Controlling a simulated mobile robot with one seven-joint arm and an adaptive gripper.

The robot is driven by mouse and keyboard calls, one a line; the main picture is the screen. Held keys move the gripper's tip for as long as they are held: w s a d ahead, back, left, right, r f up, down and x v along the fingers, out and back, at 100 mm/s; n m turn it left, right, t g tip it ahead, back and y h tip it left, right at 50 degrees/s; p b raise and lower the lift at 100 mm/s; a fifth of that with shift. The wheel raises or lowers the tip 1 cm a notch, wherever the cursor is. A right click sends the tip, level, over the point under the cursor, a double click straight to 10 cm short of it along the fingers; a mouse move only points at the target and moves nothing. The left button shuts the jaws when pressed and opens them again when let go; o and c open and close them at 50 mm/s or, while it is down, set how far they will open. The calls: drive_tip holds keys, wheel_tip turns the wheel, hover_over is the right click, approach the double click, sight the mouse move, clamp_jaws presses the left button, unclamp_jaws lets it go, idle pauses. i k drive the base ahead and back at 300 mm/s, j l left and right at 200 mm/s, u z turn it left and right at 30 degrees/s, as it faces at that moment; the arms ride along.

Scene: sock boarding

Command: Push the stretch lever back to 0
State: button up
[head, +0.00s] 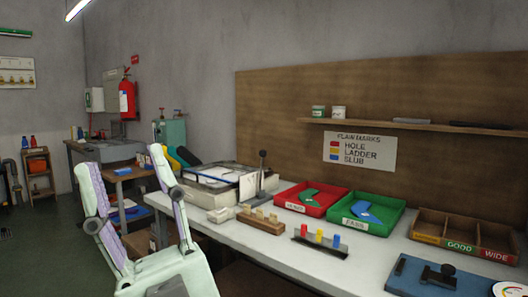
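An upright lever (262,164) with a dark round knob stands on a grey base at the back middle of the bench. A blue plate fixture (412,279) lies at the front right of the bench, carrying a black block with a small knob (447,270). Part of a round dial (508,290) with coloured marks shows beside it, cut off by the picture's edge. I cannot tell which of these is the stretch lever, and no 0 mark is readable. My gripper is not in view.
The white bench (230,233) also carries a red tray (310,211), a green tray (384,230), a wooden divided box (425,225), a wooden block (261,222) and a black rack (318,248) with coloured pieces. Bare bench top shows between the rack and the blue plate.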

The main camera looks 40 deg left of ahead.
sight(262, 153)
drive_tip(key=i+j+u, duration=0.15)
drive_tip(key=u, duration=0.2)
drive_tip(key=i+j+u, duration=0.3)
drive_tip(key=i, duration=0.4)
